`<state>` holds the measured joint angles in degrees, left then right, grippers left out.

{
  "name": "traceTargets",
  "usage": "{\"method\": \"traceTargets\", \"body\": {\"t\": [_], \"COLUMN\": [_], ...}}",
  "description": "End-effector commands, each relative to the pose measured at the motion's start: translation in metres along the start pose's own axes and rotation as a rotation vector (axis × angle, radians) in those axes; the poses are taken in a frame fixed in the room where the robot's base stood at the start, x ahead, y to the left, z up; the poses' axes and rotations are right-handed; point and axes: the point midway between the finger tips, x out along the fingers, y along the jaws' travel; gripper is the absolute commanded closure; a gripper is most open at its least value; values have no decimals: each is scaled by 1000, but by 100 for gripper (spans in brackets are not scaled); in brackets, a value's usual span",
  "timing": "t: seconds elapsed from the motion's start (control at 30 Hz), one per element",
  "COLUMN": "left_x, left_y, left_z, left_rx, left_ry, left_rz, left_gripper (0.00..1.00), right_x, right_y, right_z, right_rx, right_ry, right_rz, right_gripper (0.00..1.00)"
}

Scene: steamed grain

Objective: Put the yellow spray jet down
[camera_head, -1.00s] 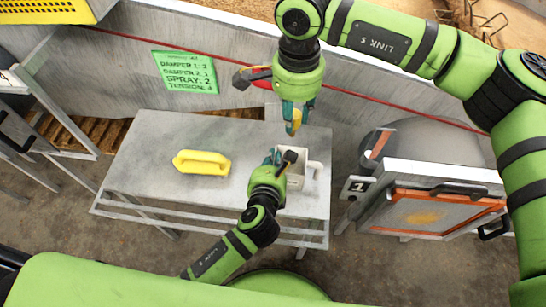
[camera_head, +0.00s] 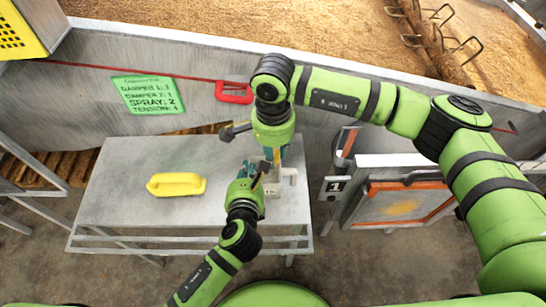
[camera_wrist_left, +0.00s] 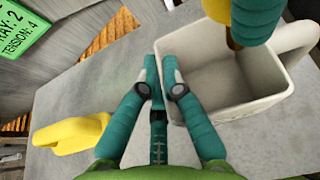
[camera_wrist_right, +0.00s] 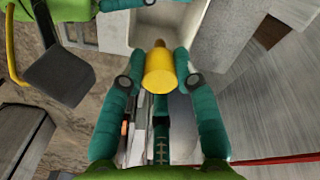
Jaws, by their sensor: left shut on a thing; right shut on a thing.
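The yellow spray jet (camera_wrist_right: 160,72) is a short yellow cylinder with a brown tip. My right gripper (camera_wrist_right: 160,62) is shut on it. In the left wrist view the jet (camera_wrist_left: 217,10) points down over the opening of a white container (camera_wrist_left: 205,85), with its brown tip at or just inside the mouth. The container (camera_head: 288,180) stands at the right end of the grey table (camera_head: 130,175). My left gripper (camera_head: 248,172) is shut on the container's near left wall, also seen in the left wrist view (camera_wrist_left: 160,68). In the head view, my right gripper (camera_head: 271,152) largely hides the jet.
A yellow handled block (camera_head: 176,184) lies on the table's left half, with bare tabletop around it. A green sign (camera_head: 148,95) and a red handle (camera_head: 234,92) are on the wall behind. A framed unit marked 1 (camera_head: 400,205) stands right of the table.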

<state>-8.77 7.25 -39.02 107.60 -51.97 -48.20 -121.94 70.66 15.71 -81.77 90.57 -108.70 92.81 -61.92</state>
Motion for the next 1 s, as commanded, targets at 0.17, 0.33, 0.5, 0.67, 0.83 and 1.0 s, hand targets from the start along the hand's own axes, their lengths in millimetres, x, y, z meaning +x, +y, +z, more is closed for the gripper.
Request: {"method": "traceTargets", "body": {"t": [0.17,0.33,0.5,0.67,0.83,1.0], "left_x": [0,0,0,0,0,0], "left_y": [0,0,0,0,0,0], "left_z": [0,0,0,0,0,0], "left_rx": [0,0,0,0,-1,-1], "left_ry": [-1,-1,-1,-1,-1,-1], "left_rz": [0,0,0,0,0,0], "left_gripper": [100,100,100,100,100,100], "right_x": [26,28,30,34,39,39], "right_y": [1,0,0,0,0,0], "right_z": [1,0,0,0,0,0], "right_rx": [1,0,0,0,-1,0], "right_ry": [-2,0,0,0,0,0], "right_rz": [3,0,1,1,2,1], "right_gripper": [99,99,99,99,99,59]}}
